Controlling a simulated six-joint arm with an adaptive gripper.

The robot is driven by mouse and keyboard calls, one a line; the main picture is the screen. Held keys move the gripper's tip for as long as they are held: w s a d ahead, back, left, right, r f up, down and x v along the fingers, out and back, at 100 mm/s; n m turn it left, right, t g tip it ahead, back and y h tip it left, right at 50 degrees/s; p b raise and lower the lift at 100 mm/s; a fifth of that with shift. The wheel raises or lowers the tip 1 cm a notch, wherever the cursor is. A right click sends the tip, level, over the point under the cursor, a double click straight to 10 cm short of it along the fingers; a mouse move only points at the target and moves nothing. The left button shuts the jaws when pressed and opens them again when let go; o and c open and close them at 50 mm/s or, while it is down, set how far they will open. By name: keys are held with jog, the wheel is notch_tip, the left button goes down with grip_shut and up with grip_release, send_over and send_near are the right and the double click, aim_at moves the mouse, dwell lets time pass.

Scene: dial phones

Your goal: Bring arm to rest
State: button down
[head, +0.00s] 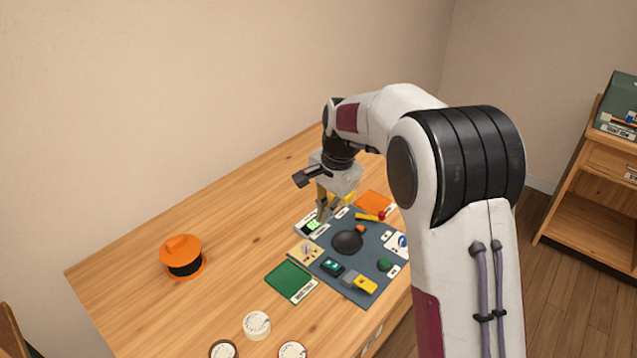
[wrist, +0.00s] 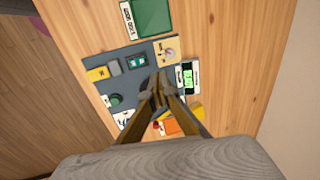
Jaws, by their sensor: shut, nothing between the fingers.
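My gripper (head: 324,212) hangs from my arm over the far part of a dark grey mat (head: 340,288) on the wooden table. Its fingers point down and are shut with nothing between them. In the wrist view my gripper (wrist: 160,80) is above the mat (wrist: 97,62), close beside a small device with a lit green screen (wrist: 188,77). That device also shows in the head view (head: 312,225), just by the fingertips. I cannot tell whether the fingertips touch anything. The fingers hide part of the mat in the wrist view.
The mat holds a black round thing (head: 347,241), a yellow and grey device (head: 362,284) and a red-tipped yellow tool (head: 371,216). A green pad (head: 288,278) lies beside it. An orange spool (head: 182,257) stands at left, with bare table between. Round lidded containers (head: 257,325) are at the front.

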jog(key=shift+n, duration=0.3)
jog(key=s+d+r+n+t, duration=0.1)
jog(key=s+d+r+n, duration=0.1)
jog(key=s, duration=1)
jog(key=s+d+r+n+t+h, duration=0.1)
jog(key=s+d+r+n, duration=0.2)
jog(key=s, duration=0.9)
jog(key=s+d+r+n+t, duration=0.2)
jog(key=s+d+r, duration=0.4)
jog(key=s, duration=0.6)
jog(key=shift+s+r+n+h, duration=0.3)
jog(key=shift+s+r+n, duration=0.05)
jog(key=shift+r+n, duration=0.4)
